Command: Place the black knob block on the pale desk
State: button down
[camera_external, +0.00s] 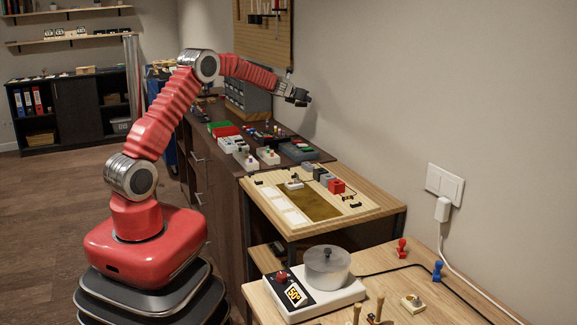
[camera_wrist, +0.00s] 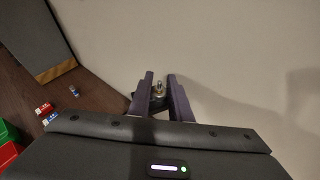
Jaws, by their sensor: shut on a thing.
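My gripper (camera_external: 293,95) is raised near the wall, above the dark workbench, at the end of my outstretched red arm. In the wrist view, my gripper (camera_wrist: 162,90) has its two purple-grey fingers shut on a small dark block (camera_wrist: 157,103) with a metal knob on top, which looks like the black knob block. The fingers hide part of it. Two pale wooden surfaces show in the external view: a desk with a pale top (camera_external: 372,208) in the middle, and a lower pale table (camera_external: 388,312) at the front. My gripper is well away from both.
The dark workbench (camera_external: 232,160) carries several small blocks and a grey drawer cabinet (camera_external: 250,100). The middle desk holds a gold panel (camera_external: 308,203) and several parts. A hot plate with a pot (camera_external: 327,266) stands on the front table. The wall is close beside my gripper.

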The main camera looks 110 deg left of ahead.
jog(key=s+a+f+m+t, duration=0.1)
jog(key=s+a+f, duration=0.1)
jog(key=s, duration=0.5)
jog(key=s+a+f+m+t, duration=0.1)
jog(key=s+a+f, duration=0.2)
jog(key=s+a, duration=0.2)
jog(key=s+a+f+m+t+h, duration=0.1)
jog(key=s+a+f, duration=0.2)
jog(key=s, duration=0.7)
jog(key=shift+a+t, duration=0.3)
jog(key=shift+a, duration=0.2)
jog(key=shift+f, duration=0.15)
jog(key=shift+f, duration=3.05)
jog(key=shift+f, duration=0.1)
jog(key=shift+f, duration=1.75)
jog(key=c, duration=1.6)
grip_release()
jog(key=shift+f, duration=0.1)
jog(key=shift+c, duration=0.2)
